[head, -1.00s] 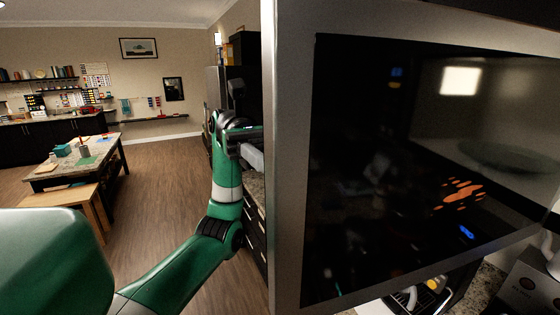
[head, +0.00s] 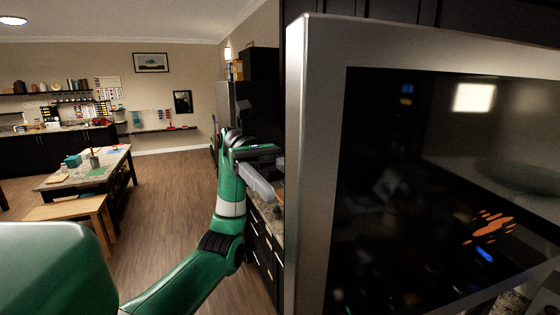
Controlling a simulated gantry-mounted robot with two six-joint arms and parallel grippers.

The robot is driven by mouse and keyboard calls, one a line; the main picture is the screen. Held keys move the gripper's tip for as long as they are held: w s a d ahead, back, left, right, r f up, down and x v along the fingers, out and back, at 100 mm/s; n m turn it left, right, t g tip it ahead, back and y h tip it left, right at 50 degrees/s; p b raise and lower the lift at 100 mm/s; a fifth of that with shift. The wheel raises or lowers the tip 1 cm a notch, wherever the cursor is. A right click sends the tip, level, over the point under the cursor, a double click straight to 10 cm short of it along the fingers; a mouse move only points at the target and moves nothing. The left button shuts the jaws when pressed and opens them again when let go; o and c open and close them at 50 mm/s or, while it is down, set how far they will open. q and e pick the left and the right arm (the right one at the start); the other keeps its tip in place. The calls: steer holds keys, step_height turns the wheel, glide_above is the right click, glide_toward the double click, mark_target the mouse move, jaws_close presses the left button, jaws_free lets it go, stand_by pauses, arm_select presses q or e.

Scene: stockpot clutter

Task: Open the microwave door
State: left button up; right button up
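The microwave door (head: 308,165) fills the right half of the head view, very close, with a silver frame and dark glass. Through the glass I see a faint round plate and a bright reflection. I cannot tell from this angle whether the door is ajar. My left arm, green, reaches up beside the door's left edge. My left gripper (head: 260,184) shows a grey finger pointing toward that edge. The edge hides part of what lies beyond, so I cannot see its opening or any contact. My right gripper is not in view.
A counter with dark drawers (head: 262,240) runs behind my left arm. A table (head: 60,182) and a wooden bench (head: 75,211) stand at the left. The wood floor (head: 170,205) between them is clear. A refrigerator (head: 226,100) stands at the back.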

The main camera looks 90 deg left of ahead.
arm_select(q)
steer(key=p+v, duration=0.1)
steer(key=v, duration=0.6)
steer(key=shift+s+a, duration=0.15)
steer(key=shift+a, duration=0.15)
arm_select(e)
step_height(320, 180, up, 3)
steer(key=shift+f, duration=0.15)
arm_select(q)
steer(key=shift+r, duration=0.1)
